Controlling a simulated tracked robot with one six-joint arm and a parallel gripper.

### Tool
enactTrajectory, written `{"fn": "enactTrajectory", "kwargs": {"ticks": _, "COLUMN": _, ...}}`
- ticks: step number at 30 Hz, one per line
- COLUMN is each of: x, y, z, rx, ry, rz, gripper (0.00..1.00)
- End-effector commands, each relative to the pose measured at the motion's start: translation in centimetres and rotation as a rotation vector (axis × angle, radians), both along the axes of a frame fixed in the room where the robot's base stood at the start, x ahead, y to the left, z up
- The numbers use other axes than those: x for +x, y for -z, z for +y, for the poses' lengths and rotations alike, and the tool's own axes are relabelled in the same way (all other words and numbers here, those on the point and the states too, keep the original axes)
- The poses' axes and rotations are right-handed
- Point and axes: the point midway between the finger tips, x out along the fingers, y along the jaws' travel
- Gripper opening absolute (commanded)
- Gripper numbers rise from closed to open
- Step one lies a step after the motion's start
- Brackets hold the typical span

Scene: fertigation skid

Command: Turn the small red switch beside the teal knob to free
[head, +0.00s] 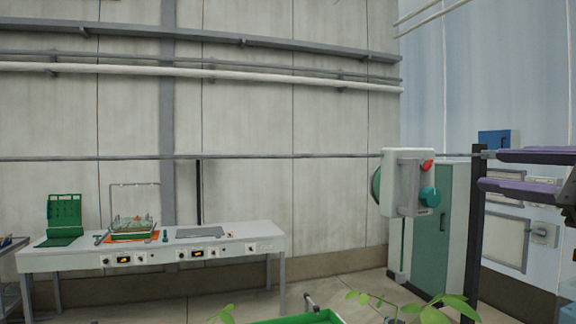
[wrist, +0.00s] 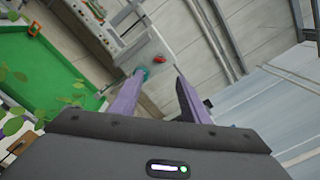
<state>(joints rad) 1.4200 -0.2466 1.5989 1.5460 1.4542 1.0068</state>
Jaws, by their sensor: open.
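The small red switch (head: 427,165) is on the right-hand face of a pale control box (head: 393,168). The teal knob (head: 430,197) is just below it on the same face. My gripper (head: 485,169) is open, with two purple fingers one above the other, to the right of the box and apart from it in the head view. In the wrist view the red switch (wrist: 160,59) shows beyond and between my fingertips (wrist: 157,75). The teal knob (wrist: 145,71) is beside the left finger's tip, which partly hides it. The switch's markings are too small to read.
A green-and-white cabinet (head: 453,225) stands behind the box, near a dark post (head: 477,215). A white workbench (head: 210,262) with a green tray (head: 133,229) is at the left. Plants and a green bed (head: 300,317) are in front, low down.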

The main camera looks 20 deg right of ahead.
Motion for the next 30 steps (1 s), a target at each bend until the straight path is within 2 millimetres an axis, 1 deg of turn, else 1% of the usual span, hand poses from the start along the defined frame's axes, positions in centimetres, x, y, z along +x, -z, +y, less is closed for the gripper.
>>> {"fn": "enactTrajectory", "kwargs": {"ticks": 4, "x": 0.4, "y": 0.0, "z": 0.0, "rx": -0.001, "ry": -0.001, "rz": 0.001, "gripper": 0.42}}
{"fn": "enactTrajectory", "kwargs": {"ticks": 8, "x": 1.2, "y": 0.0, "z": 0.0, "rx": -0.001, "ry": -0.001, "rz": 0.001, "gripper": 0.42}}
{"fn": "enactTrajectory", "kwargs": {"ticks": 30, "x": 8.9, "y": 0.1, "z": 0.2, "rx": -0.001, "ry": 0.0, "rz": 0.001, "gripper": 0.42}}
